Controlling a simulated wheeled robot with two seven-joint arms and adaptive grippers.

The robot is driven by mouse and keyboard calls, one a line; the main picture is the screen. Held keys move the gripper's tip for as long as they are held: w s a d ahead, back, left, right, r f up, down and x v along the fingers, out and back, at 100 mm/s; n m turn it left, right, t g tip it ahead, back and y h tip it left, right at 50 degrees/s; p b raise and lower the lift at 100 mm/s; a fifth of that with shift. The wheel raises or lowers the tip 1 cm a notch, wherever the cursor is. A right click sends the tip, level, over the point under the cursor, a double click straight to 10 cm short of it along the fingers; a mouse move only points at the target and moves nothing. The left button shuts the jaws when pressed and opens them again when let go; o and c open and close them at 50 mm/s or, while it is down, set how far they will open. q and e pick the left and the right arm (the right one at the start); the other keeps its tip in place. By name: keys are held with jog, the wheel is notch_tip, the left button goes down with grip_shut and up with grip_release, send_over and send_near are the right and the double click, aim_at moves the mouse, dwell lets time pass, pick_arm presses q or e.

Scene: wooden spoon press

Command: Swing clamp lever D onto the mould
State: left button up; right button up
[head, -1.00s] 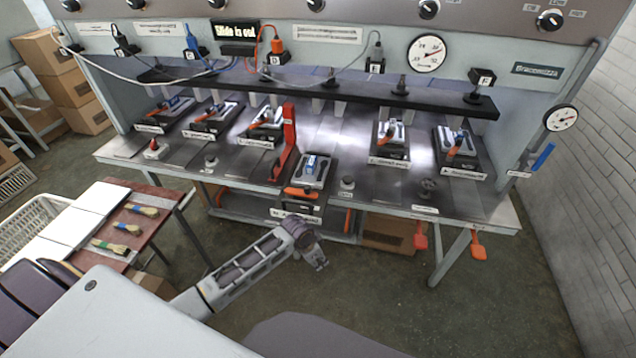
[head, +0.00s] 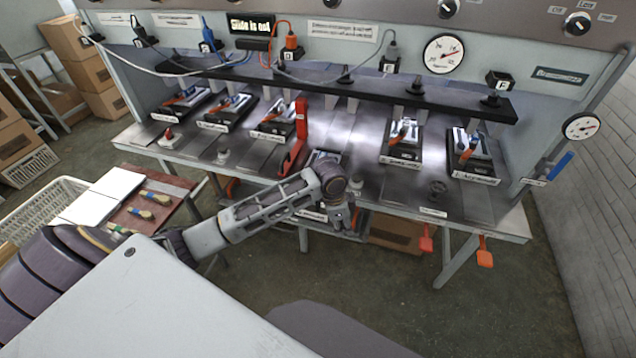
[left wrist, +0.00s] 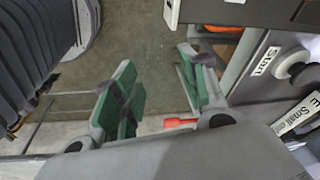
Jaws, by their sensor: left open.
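The pulled-out mould D (head: 322,156) is at the front middle of the press bench in the head view, just right of the red upright bracket. My left forearm covers most of it, and its orange clamp lever is hidden there. My left gripper (head: 343,222) hangs at the bench's front edge, just in front of this mould station. My right gripper is out of view.
The red bracket (head: 297,140) stands close to the left of the mould. A grey knob by the Start label (left wrist: 292,62) is right of the fingers. Other moulds with orange levers (head: 401,137) sit further back. Orange tags (head: 485,256) hang below the bench edge.

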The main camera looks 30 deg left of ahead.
pick_arm(q)
jog(key=w+a+r+m+g+y, duration=0.1)
jog(key=w+a+r+m, duration=0.1)
jog(key=a+r, duration=0.4)
jog(key=w+a+r+m+g, duration=0.1)
jog(key=w+a+r+m, duration=0.1)
jog(key=a+r, duration=0.5)
notch_tip(320, 180, up, 6)
jog(key=shift+w+f+y+p, duration=0.1)
jog(key=shift+w+y+p, duration=0.3)
jog(key=shift+w, duration=0.45)
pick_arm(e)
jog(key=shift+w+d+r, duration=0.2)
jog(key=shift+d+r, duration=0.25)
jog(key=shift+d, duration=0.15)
pick_arm(q)
jog(key=shift+f, duration=0.1)
notch_tip(320, 180, down, 14)
jog(key=shift+r+p, duration=0.2)
jog(key=shift+p, duration=0.4)
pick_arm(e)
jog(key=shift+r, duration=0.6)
